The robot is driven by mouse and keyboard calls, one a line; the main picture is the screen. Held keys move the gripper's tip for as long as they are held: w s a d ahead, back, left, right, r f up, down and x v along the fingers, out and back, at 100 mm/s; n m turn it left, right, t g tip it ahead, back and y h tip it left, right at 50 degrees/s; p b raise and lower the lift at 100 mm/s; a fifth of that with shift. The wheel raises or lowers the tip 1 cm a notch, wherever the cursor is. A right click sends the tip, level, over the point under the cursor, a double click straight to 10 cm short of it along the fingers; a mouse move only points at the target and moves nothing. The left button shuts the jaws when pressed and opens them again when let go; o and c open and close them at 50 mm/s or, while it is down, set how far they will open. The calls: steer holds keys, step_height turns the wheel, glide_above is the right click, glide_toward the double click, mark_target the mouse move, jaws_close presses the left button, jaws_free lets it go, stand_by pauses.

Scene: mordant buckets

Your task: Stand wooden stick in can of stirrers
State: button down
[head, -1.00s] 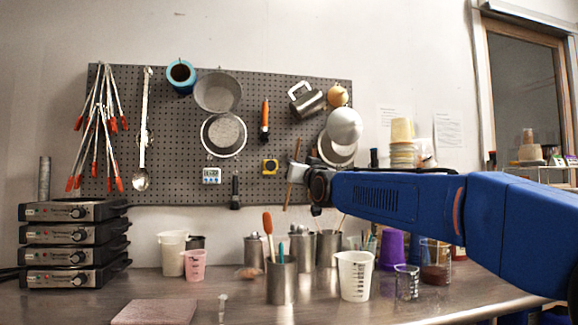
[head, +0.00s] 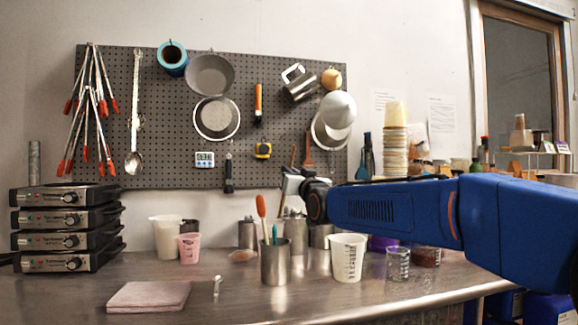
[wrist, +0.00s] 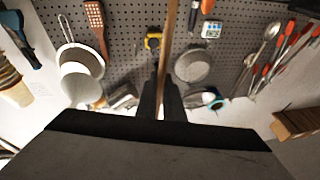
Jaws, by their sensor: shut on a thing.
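My gripper (head: 290,184) is shut on a thin wooden stick (wrist: 166,50), which runs up between the fingers in the wrist view. In the head view the stick is steep and slightly tilted, partly hidden by the gripper, above the metal cans. A metal can (head: 275,265) with an orange-ended tool and a teal tool stands at the front, below and slightly left of my gripper. More metal cans (head: 296,238) stand behind it, partly covered. I cannot tell for certain which can is the can of stirrers. The stick is above the cans and apart from them.
A white measuring cup (head: 347,260) and glass beakers (head: 398,265) stand right of the front can. White and pink cups (head: 189,250) stand left. A pink pad (head: 148,297) lies at the front. Hanging tools cover the pegboard (head: 180,120) behind. The front centre of the table is clear.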

step_height(320, 180, down, 15)
steer(key=w+a, duration=0.1)
steer(key=shift+w+a+r, duration=0.15)
steer(key=shift+w+a, duration=0.1)
steer(key=shift+w, duration=0.05)
stand_by(1.0)
steer(key=c, duration=1.8)
jaws_free()
steer(key=v, duration=1.7)
steer(key=shift+s+d, duration=0.15)
steer(key=shift+s, duration=0.05)
